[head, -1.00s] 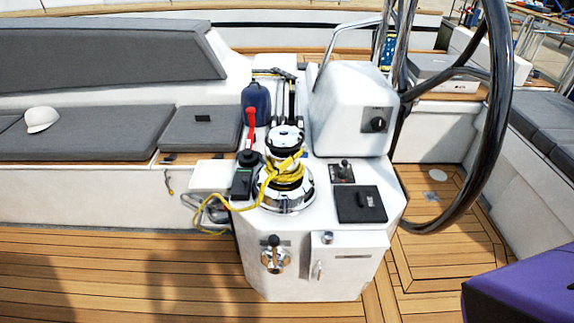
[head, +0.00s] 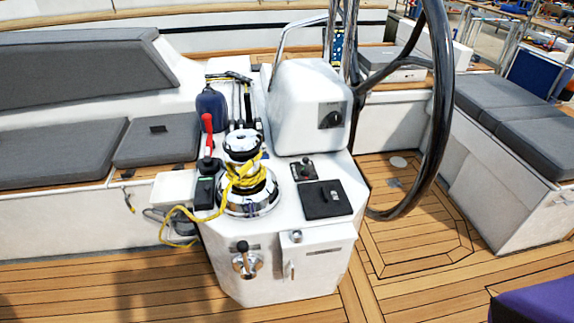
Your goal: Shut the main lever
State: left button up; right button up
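No lever is visibly marked as the main one, and I cannot tell which it is. A red-handled lever (head: 207,129) stands upright left of the chrome winch (head: 247,192) on the white console (head: 316,207). A black-knobbed lever (head: 245,257) sits on a chrome mount on the console's front face. A small black joystick-like lever (head: 305,165) is on the console top to the right. Neither of my grippers is in view.
A yellow rope (head: 245,177) wraps the winch and hangs down on the left. A large black steering wheel (head: 440,110) stands right of the console. Grey-cushioned benches (head: 60,153) lie left and right. The teak deck (head: 110,290) before the console is clear.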

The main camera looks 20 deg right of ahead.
aim_at(246, 96)
jog(key=i+j+z, duration=0.15)
jog(key=z, duration=0.2)
jog(key=i+j+z, duration=0.15)
jog(key=j+z, duration=0.2)
jog(key=i+j+z, duration=0.1)
jog(key=j+z, duration=0.25)
jog(key=i+j+z, duration=0.2)
jog(key=j, duration=0.25)
jog(key=j+z, duration=0.25)
jog(key=j, duration=1.35)
jog(key=i+j+z, duration=0.15)
jog(key=j, duration=1)
jog(key=j+z, duration=0.2)
jog(key=z, duration=0.2)
jog(key=j+z, duration=0.25)
jog(key=z, duration=0.15)
